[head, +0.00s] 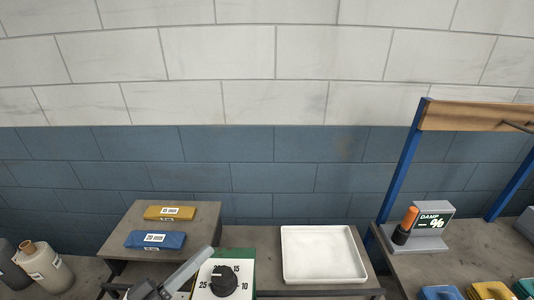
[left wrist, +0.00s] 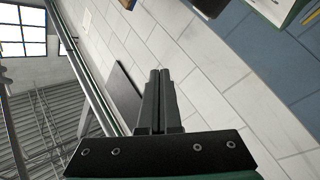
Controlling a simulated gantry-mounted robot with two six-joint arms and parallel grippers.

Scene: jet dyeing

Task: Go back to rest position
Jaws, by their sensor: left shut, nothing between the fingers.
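My left gripper (left wrist: 158,75) shows in the left wrist view with its two dark fingers together and nothing between them. The fingers stand out over the pale tiled wall and touch nothing that I can see. In the head view a grey and black part of my left arm shows at the bottom edge, just left of the dial box (head: 222,277). My right gripper is not in either view.
A white tray (head: 323,281) sits on the bench. A raised stand holds a yellow block (head: 170,213) and a blue block (head: 155,240). Bottles (head: 45,268) stand at far left. A damp meter (head: 433,226) stands at right under a blue-posted frame (head: 402,170).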

